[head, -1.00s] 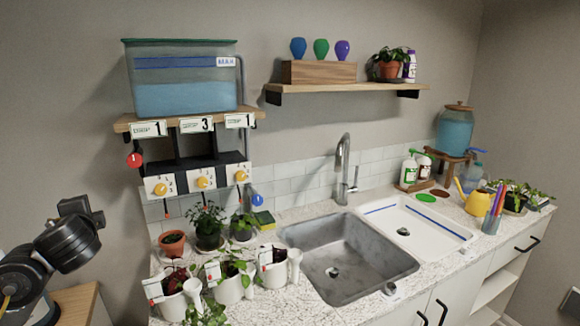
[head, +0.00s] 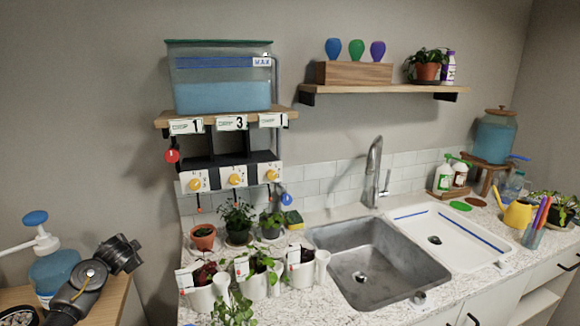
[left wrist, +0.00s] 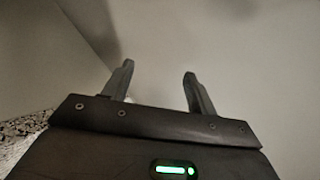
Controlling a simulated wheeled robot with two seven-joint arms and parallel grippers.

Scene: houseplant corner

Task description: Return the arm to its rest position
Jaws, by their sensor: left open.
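My left arm (head: 95,275) comes in at the lower left of the head view, in front of a blue water jug (head: 52,270) with a pump. Its gripper is not clearly made out there. In the left wrist view my left gripper (left wrist: 158,72) is open, with two dark fingers apart and nothing between them. A plain grey-white surface fills the view beyond the fingers. My right gripper is in neither view.
The jug stands on a wooden stand (head: 112,300) beside the counter. Potted plants (head: 203,296) line the counter's left front, near the stone sink (head: 370,262). A water tank (head: 222,85) sits on a shelf above. Bare wall lies between stand and shelf.

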